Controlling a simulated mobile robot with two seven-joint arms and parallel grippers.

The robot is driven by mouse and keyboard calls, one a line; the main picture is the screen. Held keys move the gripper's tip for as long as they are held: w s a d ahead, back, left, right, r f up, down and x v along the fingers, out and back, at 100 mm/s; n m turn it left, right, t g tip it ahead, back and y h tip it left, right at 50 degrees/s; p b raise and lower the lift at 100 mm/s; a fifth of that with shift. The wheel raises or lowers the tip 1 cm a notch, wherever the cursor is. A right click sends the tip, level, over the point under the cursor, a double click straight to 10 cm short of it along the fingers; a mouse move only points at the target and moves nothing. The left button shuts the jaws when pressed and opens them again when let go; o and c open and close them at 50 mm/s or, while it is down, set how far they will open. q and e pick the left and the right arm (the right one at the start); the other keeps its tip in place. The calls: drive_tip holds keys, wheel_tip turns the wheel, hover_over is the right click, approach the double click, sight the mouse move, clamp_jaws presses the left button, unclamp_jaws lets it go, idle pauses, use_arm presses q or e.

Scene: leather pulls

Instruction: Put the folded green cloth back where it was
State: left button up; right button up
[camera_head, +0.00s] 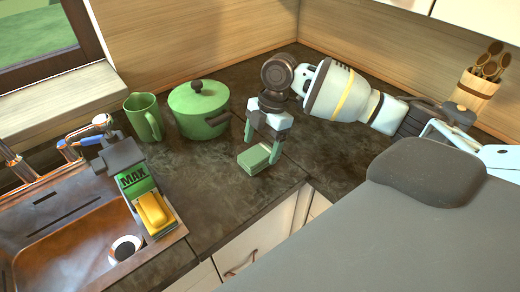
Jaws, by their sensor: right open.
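The folded green cloth (257,160) is a small flat green block. It lies on the dark countertop right of the green pot, near the counter's inner corner. My right gripper (262,145) points down over the cloth, with its arm coming in from the right. Its fingers are open, one towards the cloth's left side and one towards its right. I cannot tell whether the fingers touch the cloth. My left gripper is not in view.
A lidded green pot (197,113) and a green mug (143,117) stand left of the cloth. A sink (75,245) with a faucet, a green box (135,179) and a yellow sponge (155,214) is at left. A wooden utensil holder (472,92) stands at the back right. Counter in front of the pot is clear.

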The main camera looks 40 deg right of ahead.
sight(269, 147)
drive_tip(key=v, duration=0.9)
drive_tip(key=shift+r, duration=0.35)
drive_tip(key=shift+f, duration=0.1)
